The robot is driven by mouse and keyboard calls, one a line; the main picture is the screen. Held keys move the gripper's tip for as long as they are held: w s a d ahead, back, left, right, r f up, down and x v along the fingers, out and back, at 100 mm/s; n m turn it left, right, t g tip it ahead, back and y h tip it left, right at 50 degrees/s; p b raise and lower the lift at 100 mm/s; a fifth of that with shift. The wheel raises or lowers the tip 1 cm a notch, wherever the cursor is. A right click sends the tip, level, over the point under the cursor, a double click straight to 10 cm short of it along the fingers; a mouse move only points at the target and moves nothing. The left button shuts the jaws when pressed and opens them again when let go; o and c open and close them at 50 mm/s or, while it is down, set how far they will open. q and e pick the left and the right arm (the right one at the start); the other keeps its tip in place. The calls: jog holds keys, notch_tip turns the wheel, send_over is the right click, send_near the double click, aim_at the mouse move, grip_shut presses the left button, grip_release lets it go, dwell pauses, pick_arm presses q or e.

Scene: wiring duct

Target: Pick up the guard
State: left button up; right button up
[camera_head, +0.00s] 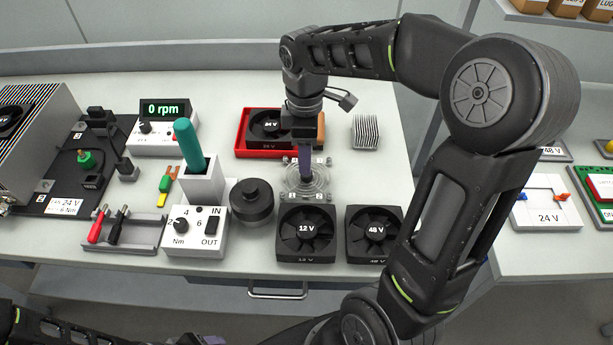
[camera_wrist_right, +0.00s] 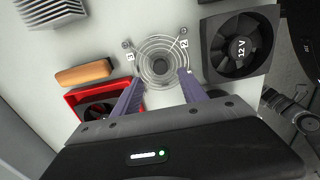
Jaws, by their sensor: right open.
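The guard (camera_head: 306,180) is a round wire fan guard with concentric rings and corner tabs, lying flat on the white bench. My right gripper (camera_head: 304,172) points down over the guard. In the wrist view its two purple fingers (camera_wrist_right: 162,82) are apart and empty, reaching toward the near edge of the guard. I cannot tell whether the fingertips touch it.
A red tray (camera_head: 241,150) with a 24 V fan is behind the guard, beside a wooden block (camera_wrist_right: 85,73). The 12 V fan (camera_head: 306,234) and 48 V fan (camera_head: 372,234) stand in front. A black round knob (camera_head: 252,202) is at left, a finned heat sink (camera_head: 366,132) at back right.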

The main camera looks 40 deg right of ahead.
aim_at(306, 177)
jog(key=shift+s+d+f+p, duration=0.1)
jog(key=shift+f+p, duration=0.3)
jog(key=shift+f, duration=2.2)
jog(key=shift+c, duration=0.2)
grip_shut()
